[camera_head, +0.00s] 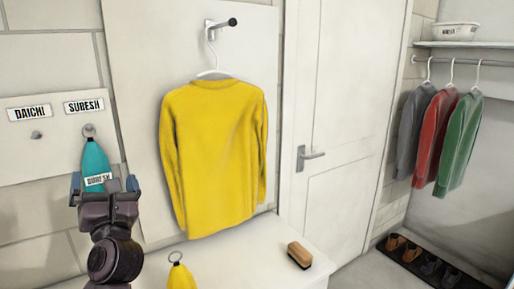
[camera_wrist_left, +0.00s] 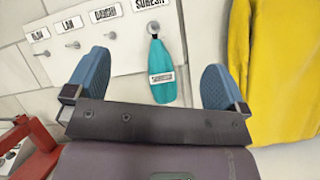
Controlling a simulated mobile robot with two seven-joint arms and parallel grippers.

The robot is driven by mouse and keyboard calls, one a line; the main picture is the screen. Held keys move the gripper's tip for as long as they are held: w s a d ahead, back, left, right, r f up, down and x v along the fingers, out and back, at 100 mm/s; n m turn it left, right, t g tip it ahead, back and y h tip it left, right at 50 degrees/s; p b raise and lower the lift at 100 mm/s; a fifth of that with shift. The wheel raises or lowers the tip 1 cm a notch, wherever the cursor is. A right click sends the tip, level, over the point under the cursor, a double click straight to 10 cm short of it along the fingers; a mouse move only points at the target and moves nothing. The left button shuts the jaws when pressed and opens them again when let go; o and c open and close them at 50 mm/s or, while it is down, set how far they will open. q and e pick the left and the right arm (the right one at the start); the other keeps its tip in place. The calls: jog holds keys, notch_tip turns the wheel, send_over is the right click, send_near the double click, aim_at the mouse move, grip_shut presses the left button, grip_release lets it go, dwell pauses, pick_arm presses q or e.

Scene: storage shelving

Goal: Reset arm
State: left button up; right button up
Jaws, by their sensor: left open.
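My left gripper (camera_head: 104,184) is in front of the wall board at the left of the head view. In the left wrist view its two blue fingers (camera_wrist_left: 150,82) stand wide apart with nothing between them. A teal tag-like item (camera_head: 94,158) with a white name label hangs by a ring from the hook under the SURESH sign (camera_head: 84,105). It also shows beyond the open fingers in the left wrist view (camera_wrist_left: 160,60), apart from them. My right gripper is not in view.
A yellow sweater (camera_head: 215,150) hangs on the wall right of the gripper. A white bench (camera_head: 235,258) below carries a brush (camera_head: 299,255) and a yellow item (camera_head: 180,276). A door (camera_head: 335,110) and a rail (camera_head: 468,62) with several garments are farther right.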

pick_arm(q)
jog(key=s+d+f+m+t+h, duration=0.1)
jog(key=d+f+m+h, duration=0.3)
jog(key=m, duration=0.6)
jog(key=d+f+m+t+h, duration=0.1)
jog(key=f+m+h, duration=0.2)
jog(key=m+h, duration=0.45)
jog(key=s+d+f+m+t+h, duration=0.1)
jog(key=d+f+m+h, duration=0.2)
jog(key=m, duration=0.8)
jog(key=s+f+m+g, duration=0.2)
jog(key=f+m+g, duration=0.15)
jog(key=f, duration=0.45)
jog(key=s+f+m+g, duration=0.2)
jog(key=f+m, duration=0.3)
jog(key=f, duration=0.3)
jog(key=s+a+f+g+y, duration=0.1)
jog(key=s+a+f+g, duration=0.1)
jog(key=s+f, duration=0.6)
jog(key=s+a+f+m+g+y, duration=0.1)
jog(key=s+a+f+g, duration=0.2)
jog(key=s+f, duration=0.6)
jog(key=shift+s+f+g+y, duration=0.25)
jog(key=shift+s+g+y, duration=0.1)
jog(key=shift+s+g, duration=0.1)
